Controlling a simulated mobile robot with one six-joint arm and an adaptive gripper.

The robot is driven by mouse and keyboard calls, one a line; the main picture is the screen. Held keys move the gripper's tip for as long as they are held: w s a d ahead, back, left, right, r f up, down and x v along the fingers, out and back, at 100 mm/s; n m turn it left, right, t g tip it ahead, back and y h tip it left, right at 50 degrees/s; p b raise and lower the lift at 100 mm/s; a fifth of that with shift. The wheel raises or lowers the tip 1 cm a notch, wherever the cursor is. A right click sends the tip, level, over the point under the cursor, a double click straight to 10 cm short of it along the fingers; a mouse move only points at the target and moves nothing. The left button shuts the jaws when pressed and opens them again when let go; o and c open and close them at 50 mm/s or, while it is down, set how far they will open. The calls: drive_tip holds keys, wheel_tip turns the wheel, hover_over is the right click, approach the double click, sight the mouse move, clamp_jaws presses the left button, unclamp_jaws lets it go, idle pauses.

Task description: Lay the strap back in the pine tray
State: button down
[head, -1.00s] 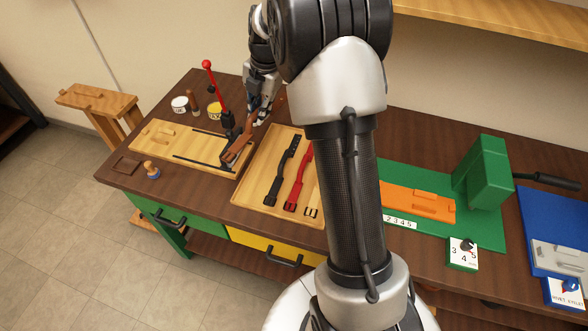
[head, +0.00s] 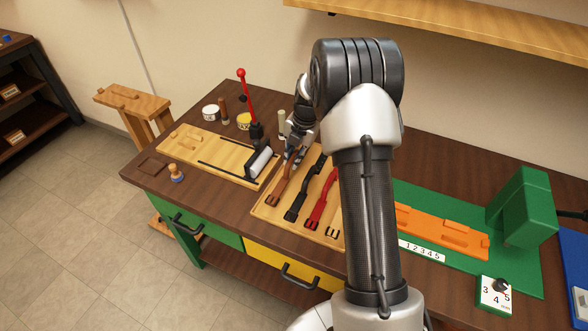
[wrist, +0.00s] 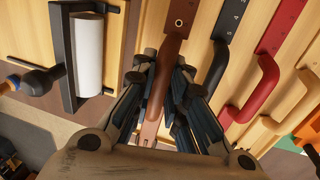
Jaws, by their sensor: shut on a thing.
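The brown strap (head: 282,184) is in my gripper (head: 293,155), over the left side of the pine tray (head: 262,210) in the head view. In the wrist view my gripper (wrist: 160,82) is shut around the middle of the brown strap (wrist: 176,45), with a fingertip on each side. The strap lies roughly parallel to the black strap (head: 297,204) and the red strap (head: 318,212) in the tray. I cannot tell whether the brown strap touches the tray floor. My arm hides the tray's right part in the head view.
A wooden board with a white roller (head: 259,162) and a red-knobbed lever (head: 246,95) stands just left of the tray. In the wrist view the white roller (wrist: 88,55) is close on the left. A green mat with an orange fixture (head: 440,232) lies to the right.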

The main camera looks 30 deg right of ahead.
drive_tip(key=shift+f+b, duration=0.5)
drive_tip(key=shift+f, duration=1.65)
drive_tip(key=shift+f, duration=0.2)
drive_tip(key=c, duration=1.6)
unclamp_jaws()
drive_tip(key=shift+r, duration=0.1)
drive_tip(key=shift+r, duration=0.1)
